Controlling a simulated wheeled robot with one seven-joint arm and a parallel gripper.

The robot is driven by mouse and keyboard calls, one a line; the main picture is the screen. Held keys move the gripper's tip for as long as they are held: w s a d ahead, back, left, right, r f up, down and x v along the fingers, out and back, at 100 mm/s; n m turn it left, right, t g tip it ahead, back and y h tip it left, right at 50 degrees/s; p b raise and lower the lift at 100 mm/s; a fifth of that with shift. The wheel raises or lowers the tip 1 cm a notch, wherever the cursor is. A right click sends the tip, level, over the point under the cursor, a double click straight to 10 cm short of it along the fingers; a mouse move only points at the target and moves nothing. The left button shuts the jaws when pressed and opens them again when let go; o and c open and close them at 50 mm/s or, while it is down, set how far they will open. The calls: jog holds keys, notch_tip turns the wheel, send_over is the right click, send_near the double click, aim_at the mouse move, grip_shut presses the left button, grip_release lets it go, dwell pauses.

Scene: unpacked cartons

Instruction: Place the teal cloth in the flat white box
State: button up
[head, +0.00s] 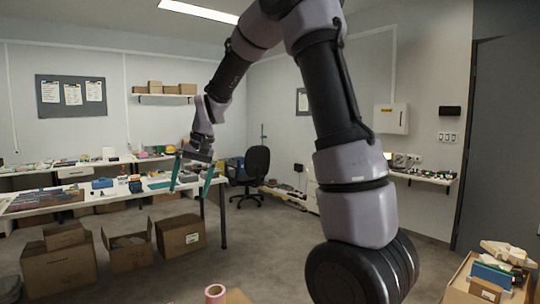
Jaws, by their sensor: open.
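My gripper (189,192) is open, with its two teal-coloured fingers pointing down and apart. It hangs at the right end of the near white table (120,195), and nothing shows between the fingers. A small flat teal patch (159,185) on that table, just left of the fingers, looks like the teal cloth, but it is too small to be sure. I cannot pick out the flat white box for certain among the small things on the tables.
Open cartons (128,252) stand on the floor by the near table. A blue item (102,183) and other small things crowd its top. An office chair (254,172) stands behind, right of my gripper. A filled carton (461,284) is at lower right. The middle floor is clear.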

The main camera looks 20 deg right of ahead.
jog(key=s+d+r+m+t, duration=0.1)
jog(key=s+d+r+t, duration=0.2)
jog(key=s+d+r, duration=0.8)
jog(key=s+d+m+t+h, duration=0.1)
jog(key=s+d, duration=0.3)
jog(key=s, duration=0.8)
jog(key=shift+s+r+m+t, duration=0.25)
jog(key=shift+m+t, duration=0.05)
jog(key=shift+t, duration=0.5)
